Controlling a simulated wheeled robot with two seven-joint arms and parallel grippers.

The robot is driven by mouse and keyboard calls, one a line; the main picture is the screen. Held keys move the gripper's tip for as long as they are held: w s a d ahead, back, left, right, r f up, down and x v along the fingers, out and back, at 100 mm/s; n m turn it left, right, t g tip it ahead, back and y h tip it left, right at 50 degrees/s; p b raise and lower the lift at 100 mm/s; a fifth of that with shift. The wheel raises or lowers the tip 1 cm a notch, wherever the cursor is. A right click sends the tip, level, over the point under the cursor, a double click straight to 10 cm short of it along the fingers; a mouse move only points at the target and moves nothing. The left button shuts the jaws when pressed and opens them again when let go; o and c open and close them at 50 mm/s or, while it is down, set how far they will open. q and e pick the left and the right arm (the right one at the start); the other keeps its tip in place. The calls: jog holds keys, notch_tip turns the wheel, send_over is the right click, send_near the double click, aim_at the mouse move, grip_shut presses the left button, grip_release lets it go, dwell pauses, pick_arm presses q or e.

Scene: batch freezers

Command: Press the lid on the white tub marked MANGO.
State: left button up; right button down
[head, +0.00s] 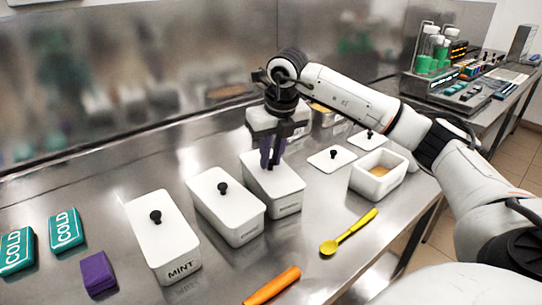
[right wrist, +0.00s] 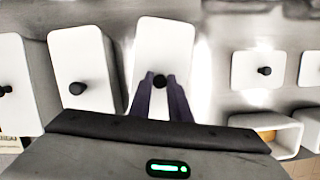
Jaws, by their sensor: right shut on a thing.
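My right gripper (head: 271,158) points down and is shut on the black knob (right wrist: 160,81) of a white lid (right wrist: 163,45). The lid lies over the third white tub (head: 287,204); I cannot tell whether it is pressed fully down. Small dark lettering on that tub's front is too small to read, so I cannot confirm MANGO. An open white tub (head: 359,183) with yellow-orange contents stands to its right. Two loose white lids, one nearer (head: 324,161) and one farther (head: 360,143), lie behind the open tub. My left gripper is not in view.
Lidded tubs stand left: one marked MINT (head: 172,248) and one unmarked to my eye (head: 228,220). A steel wall (head: 120,70) bounds the back.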

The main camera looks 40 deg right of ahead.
dwell(0.4)
jog(key=c, duration=1.1)
grip_release()
jog(key=shift+r, duration=0.1)
jog(key=shift+r+p, duration=3.1)
jog(key=shift+r, duration=0.3)
grip_shut()
